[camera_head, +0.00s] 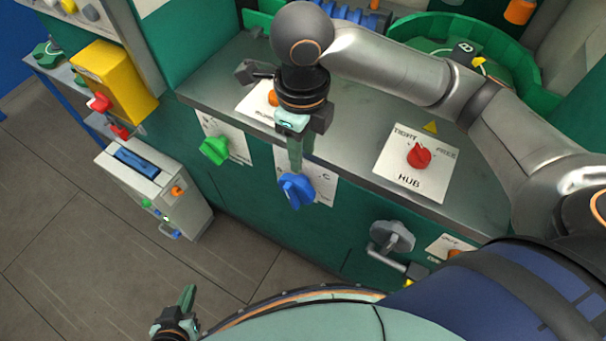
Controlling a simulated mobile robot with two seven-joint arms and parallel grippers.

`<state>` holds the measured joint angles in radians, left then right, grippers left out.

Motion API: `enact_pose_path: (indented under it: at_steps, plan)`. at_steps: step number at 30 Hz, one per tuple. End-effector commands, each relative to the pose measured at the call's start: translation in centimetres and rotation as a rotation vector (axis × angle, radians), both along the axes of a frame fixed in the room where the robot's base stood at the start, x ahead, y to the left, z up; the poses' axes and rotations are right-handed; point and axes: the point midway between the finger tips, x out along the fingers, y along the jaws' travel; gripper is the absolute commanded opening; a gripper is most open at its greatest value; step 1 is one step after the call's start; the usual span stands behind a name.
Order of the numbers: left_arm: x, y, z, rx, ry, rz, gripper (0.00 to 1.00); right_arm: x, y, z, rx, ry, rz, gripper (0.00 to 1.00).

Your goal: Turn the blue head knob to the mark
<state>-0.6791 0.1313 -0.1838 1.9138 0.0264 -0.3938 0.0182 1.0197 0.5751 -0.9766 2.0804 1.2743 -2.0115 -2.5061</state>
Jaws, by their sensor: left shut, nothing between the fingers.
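The blue knob (297,191) sits on the green front panel, over a white label (322,186). A letter "C" shows at the label's right; the rest is partly covered by my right gripper and the knob. My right gripper (296,167) hangs from the arm coming in from the right and points down, its green fingertips right at the knob's upper edge. I cannot tell whether they touch or grip it, as the fingers overlap in this view. My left gripper (187,297) is at the bottom left, low over the floor, shut and empty, away from the panel.
A green knob (214,149) is left of the blue one. A red knob (419,156) on a "HUB" plate (436,185) sits on the grey ledge (350,130). A grey crank (392,238) juts out lower right. A grey box (155,190) stands left; floor is clear below.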

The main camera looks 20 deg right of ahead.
Motion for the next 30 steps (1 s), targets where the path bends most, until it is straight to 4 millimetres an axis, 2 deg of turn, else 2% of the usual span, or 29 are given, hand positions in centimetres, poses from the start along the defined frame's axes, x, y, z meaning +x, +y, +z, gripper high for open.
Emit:
enact_pose_path:
  at_steps: [3,9,15,27,30]
  plan:
    - [0.0,0.0,0.0,0.000,0.000,0.000,0.00,-0.2,0.0,-2.8,0.000,0.008,-0.002,0.39]
    - [0.0,0.0,0.0,0.000,0.000,0.000,0.00,-0.1,0.0,-6.7,0.001,0.004,-0.004,0.39]
    - [0.0,0.0,0.2,0.000,-0.001,0.000,0.00,0.0,0.0,-9.2,0.001,0.002,-0.004,0.39]
    - [0.0,0.0,0.3,0.000,-0.001,0.000,0.00,0.1,0.0,-9.9,0.001,-0.002,-0.003,0.39]
    - [0.0,0.0,0.3,0.000,-0.001,0.000,0.00,0.1,0.0,-9.9,0.001,-0.002,-0.003,0.29]
